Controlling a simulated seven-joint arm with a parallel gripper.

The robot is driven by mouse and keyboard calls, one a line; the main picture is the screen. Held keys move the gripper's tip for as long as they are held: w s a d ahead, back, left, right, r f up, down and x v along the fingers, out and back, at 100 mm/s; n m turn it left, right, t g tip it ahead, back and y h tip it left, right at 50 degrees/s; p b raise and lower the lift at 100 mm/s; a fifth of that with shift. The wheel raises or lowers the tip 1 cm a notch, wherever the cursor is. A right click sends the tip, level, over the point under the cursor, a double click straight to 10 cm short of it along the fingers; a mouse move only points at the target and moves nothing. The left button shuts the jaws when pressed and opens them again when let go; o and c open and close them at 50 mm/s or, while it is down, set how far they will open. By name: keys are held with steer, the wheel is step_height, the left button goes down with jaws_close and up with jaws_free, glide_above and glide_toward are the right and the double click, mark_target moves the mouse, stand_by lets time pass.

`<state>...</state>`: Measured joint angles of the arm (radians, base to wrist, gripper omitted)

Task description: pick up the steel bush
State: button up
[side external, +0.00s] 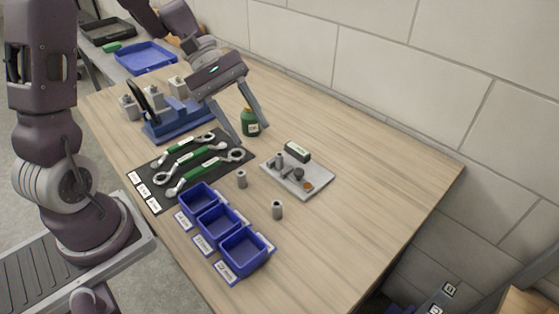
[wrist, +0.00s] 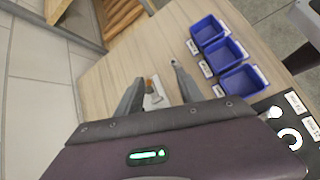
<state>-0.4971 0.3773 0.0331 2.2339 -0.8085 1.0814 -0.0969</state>
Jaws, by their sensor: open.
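Two small grey metal cylinders stand upright on the wooden table, one (side external: 241,179) nearer the blue bins and one (side external: 277,209) further right. Both look like bushes, and I cannot tell which is the steel bush. My gripper (side external: 254,137) is open and empty, held above the table on the far side of both cylinders. In the wrist view my gripper (wrist: 157,73) has its fingers spread, with a grey cylinder end (wrist: 174,62) showing by the right fingertip. The second cylinder is not clear there.
A grey tray (side external: 291,187) holds small parts and a dark labelled block. A green jar (side external: 250,123) stands behind the fingers. Wrenches lie on a black mat (side external: 163,203). Blue bins (side external: 243,250) line the front. A blue fixture (side external: 180,124) stands left. The table's right side is clear.

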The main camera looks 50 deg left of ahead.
mark_target(272, 160)
steer(key=w+a+f+n+t+h, duration=0.1)
steer(key=w+a+f+n, duration=0.1)
steer(key=f, duration=0.1)
steer(key=w+a+f+n+t, duration=0.1)
steer(key=w+a+f+n, duration=0.1)
steer(key=a+f+n, duration=0.1)
steer(key=w+a+f+n+t+h, duration=0.1)
steer(key=a+f+n, duration=0.2)
steer(key=f, duration=0.1)
steer(key=shift+w+f+t+h, duration=0.1)
steer(key=shift+w+t+h, duration=0.2)
steer(key=shift+w, duration=0.1)
steer(key=shift+n, duration=0.3)
steer(key=x, duration=0.7)
steer(key=shift+d+r, duration=0.1)
steer(key=shift+r, duration=0.1)
jaws_close()
